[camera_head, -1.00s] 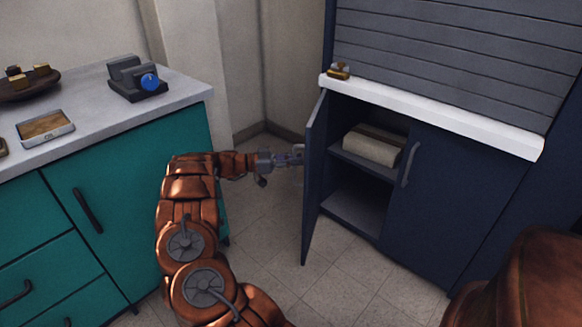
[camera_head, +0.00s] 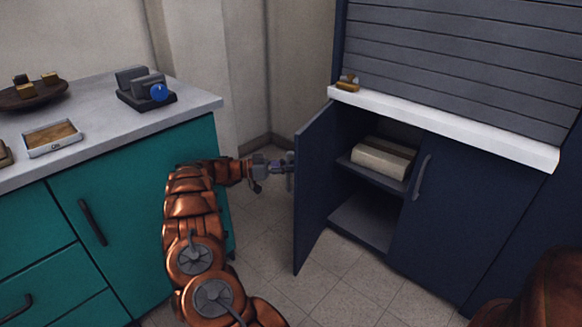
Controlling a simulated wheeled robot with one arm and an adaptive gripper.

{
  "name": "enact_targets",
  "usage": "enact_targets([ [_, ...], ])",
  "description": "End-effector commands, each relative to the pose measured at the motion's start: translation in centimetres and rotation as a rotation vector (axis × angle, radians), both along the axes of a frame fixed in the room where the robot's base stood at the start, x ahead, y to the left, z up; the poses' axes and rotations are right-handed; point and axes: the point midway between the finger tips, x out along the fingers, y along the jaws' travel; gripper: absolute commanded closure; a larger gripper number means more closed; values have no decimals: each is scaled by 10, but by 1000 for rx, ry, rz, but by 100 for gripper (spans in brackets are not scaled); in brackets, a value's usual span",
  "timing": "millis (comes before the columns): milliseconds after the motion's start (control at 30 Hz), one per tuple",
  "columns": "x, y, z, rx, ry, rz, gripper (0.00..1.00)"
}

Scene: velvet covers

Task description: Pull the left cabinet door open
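The left cabinet door (camera_head: 316,185) of the dark blue cabinet stands swung well out from its frame, with its inner face toward the view. My gripper (camera_head: 288,166) is at the outer side of this door, near its upper front edge, where the handle appears to be. The fingertips are small and partly hidden by the door, so I cannot tell whether they are closed on the handle. The right cabinet door (camera_head: 440,215) is shut and has a grey vertical handle (camera_head: 422,177).
Inside the cabinet, a rolled beige cloth (camera_head: 383,158) lies on the shelf (camera_head: 362,172). A white ledge (camera_head: 450,130) tops the cabinet. A teal counter unit (camera_head: 140,220) stands at the left, close beside my arm. Tiled floor (camera_head: 330,290) is free below the door.

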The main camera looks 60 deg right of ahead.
Motion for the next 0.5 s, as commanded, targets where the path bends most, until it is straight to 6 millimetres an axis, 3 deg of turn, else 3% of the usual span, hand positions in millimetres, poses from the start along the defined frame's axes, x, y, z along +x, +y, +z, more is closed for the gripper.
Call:
enact_targets([
  [200, 0, 1, -1, 1, 0, -1, 61],
  [500, 0, 1, -1, 2, 0, -3, 61],
])
